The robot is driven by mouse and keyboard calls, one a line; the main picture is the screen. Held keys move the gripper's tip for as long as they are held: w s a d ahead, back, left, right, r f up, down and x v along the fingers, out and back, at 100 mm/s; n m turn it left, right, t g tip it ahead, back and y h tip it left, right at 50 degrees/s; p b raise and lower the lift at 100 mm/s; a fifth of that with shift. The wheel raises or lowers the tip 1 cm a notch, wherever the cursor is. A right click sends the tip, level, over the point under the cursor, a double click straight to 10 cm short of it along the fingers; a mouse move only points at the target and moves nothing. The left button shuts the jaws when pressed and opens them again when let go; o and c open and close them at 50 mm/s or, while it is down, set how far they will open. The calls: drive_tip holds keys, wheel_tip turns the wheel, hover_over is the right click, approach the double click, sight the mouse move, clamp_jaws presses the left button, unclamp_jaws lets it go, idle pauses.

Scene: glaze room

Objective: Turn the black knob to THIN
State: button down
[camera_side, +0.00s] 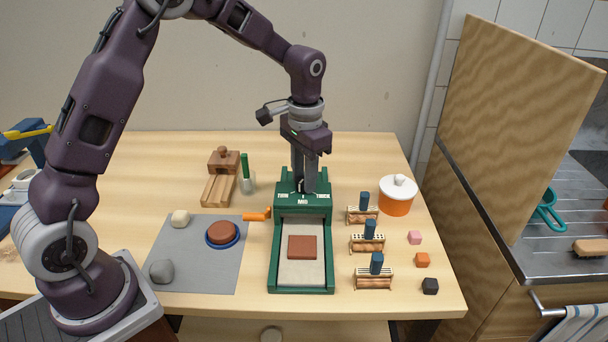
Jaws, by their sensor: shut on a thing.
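A green slab-roller-like machine (273,250) stands in the middle of the table. Its top panel carries white labels that appear to read THIN on the left, MID at the front and THICK on the right. My gripper (304,190) points straight down onto this panel, its fingers shut on the black knob, which is mostly hidden between them. The knob's pointer direction cannot be made out. A reddish-brown slab (302,247) lies on the machine's pale bed.
A grey mat (190,270) with clay lumps and a brown disc on a blue plate (222,234) lies left. A wooden block (222,165) and green-handled tool (246,172) stand behind.

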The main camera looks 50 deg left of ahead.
drive_tip(key=m, duration=0.6)
drive_tip(key=shift+m, duration=0.3)
idle(0.5)
drive_tip(key=c, duration=1.1)
unclamp_jaws()
drive_tip(key=shift+o, duration=0.2)
drive_tip(key=shift+r, duration=0.1)
